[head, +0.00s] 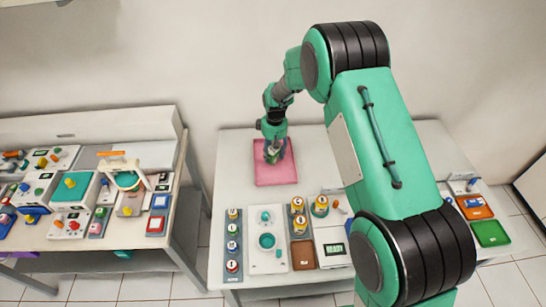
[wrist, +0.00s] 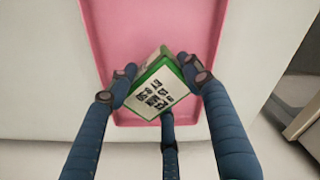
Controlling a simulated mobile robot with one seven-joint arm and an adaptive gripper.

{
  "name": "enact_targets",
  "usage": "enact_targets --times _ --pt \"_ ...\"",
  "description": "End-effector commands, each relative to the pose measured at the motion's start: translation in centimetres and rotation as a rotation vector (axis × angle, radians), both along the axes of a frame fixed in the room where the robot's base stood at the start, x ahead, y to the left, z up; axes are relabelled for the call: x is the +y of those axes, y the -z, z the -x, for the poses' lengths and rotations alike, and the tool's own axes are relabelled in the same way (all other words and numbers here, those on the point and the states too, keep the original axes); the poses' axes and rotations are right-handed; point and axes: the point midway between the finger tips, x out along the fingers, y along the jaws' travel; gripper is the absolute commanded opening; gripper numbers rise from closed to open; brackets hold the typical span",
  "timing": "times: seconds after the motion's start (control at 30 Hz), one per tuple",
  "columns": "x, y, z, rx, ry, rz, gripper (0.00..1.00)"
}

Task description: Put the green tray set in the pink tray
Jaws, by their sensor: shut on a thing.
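The green tray set is a small green box (wrist: 158,88) with a white label of black print, seen in the wrist view. My gripper (wrist: 163,92) has its three blue fingers closed around it, and the box sits tilted between them. The pink tray (head: 276,176) lies on the back left of the right-hand table. In the head view my gripper (head: 274,151) is over the tray, and its fingers mostly hide the box. The tray's pink floor (wrist: 140,30) shows behind the box in the wrist view. I cannot tell whether the box touches the tray.
A white panel (head: 266,258) with teal parts, several round-topped items and a brown tray (head: 302,254) stand in front of the pink tray. Orange (head: 474,207) and green (head: 490,233) trays are at the right. Another crowded table stands left, across a gap.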

Motion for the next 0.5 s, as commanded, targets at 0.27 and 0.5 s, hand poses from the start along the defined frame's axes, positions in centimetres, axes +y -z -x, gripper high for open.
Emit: enact_targets --times 0.27,0.5 --pt "0.0 2.4 0.0 0.001 0.0 0.001 0.17" --pt "0.0 2.4 0.0 0.0 0.0 0.0 0.17"
